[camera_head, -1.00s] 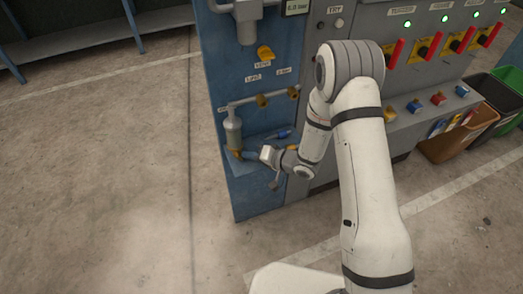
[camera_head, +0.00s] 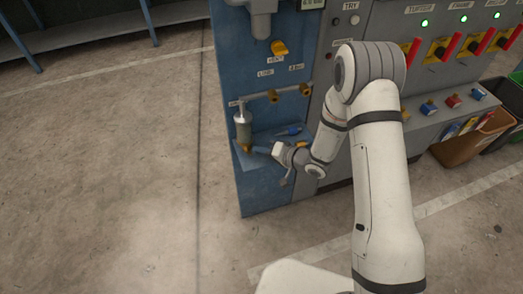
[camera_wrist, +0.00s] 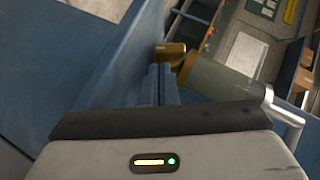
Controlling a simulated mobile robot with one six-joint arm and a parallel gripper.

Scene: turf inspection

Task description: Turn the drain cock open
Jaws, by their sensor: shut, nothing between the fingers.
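The drain cock (camera_head: 246,147) is a small brass fitting at the bottom of a grey-green cylindrical bowl (camera_head: 242,127) on the blue panel. In the wrist view a brass piece (camera_wrist: 172,50) shows just beyond my fingertips, at the end of the bowl (camera_wrist: 218,82). My gripper (camera_head: 259,150) reaches in from the right, close to the cock. In the wrist view its blue fingers (camera_wrist: 160,82) are together with nothing between them. I cannot tell whether the fingertips touch the brass, nor which way the cock is turned.
A silver pipe with brass fittings (camera_head: 273,95) runs above the bowl. A yellow vent knob (camera_head: 279,47) is higher up. A small blue-handled item (camera_head: 290,131) lies behind my gripper. Red-handled switches (camera_head: 440,48) are to the right. Floor at left is clear.

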